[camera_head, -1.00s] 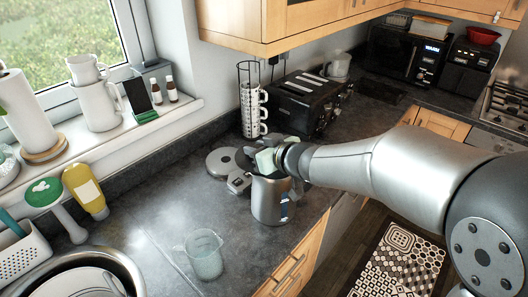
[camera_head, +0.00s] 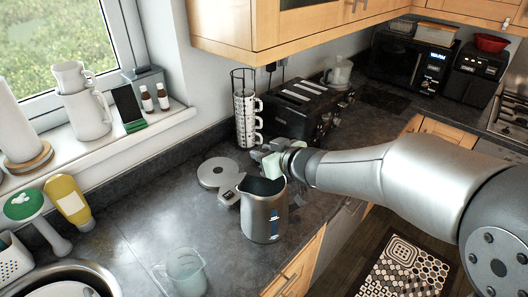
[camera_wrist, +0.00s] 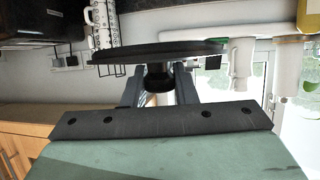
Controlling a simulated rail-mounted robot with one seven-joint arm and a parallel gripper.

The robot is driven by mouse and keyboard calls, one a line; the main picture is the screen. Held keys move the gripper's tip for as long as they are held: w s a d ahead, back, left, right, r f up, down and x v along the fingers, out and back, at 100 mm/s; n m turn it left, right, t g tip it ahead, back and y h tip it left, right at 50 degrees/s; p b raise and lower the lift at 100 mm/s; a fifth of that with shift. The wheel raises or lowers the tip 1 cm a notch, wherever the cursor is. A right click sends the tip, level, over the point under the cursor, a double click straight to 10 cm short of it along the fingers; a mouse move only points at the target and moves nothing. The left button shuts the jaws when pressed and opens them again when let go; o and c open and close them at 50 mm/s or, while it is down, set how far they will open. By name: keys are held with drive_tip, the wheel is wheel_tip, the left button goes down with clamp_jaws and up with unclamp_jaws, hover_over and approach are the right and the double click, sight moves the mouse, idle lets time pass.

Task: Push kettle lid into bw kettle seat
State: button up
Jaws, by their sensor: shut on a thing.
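The kettle (camera_head: 264,217) is brushed metal with a dark open-looking top. It stands upright on the counter in the head view. My gripper (camera_wrist: 159,88) is shut on the dark knob of the kettle lid (camera_wrist: 155,51), a thin black disc seen almost edge-on in the upside-down wrist view. Wall shows just past the disc's underside, so I see no kettle touching it there. In the head view my gripper (camera_head: 259,154) is above and just behind the kettle's top. The lid cannot be made out clearly there.
A round grey base (camera_head: 218,171) lies left of the kettle. A mug rack (camera_head: 246,115) and black toaster (camera_head: 303,105) stand behind. A clear beaker (camera_head: 185,272) is near the front, beside the sink (camera_head: 90,268).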

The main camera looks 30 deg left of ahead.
wheel_tip(320, 180, down, 5)
drive_tip(key=b, duration=0.3)
drive_tip(key=shift+f+b, duration=0.15)
drive_tip(key=shift+b, duration=0.25)
drive_tip(key=shift+f, duration=0.9)
idle(2.1)
drive_tip(key=o, duration=1)
drive_tip(key=shift+o, duration=0.2)
drive_tip(key=v, duration=1.7)
drive_tip(key=shift+d+p, duration=0.15)
drive_tip(key=shift+p, duration=0.2)
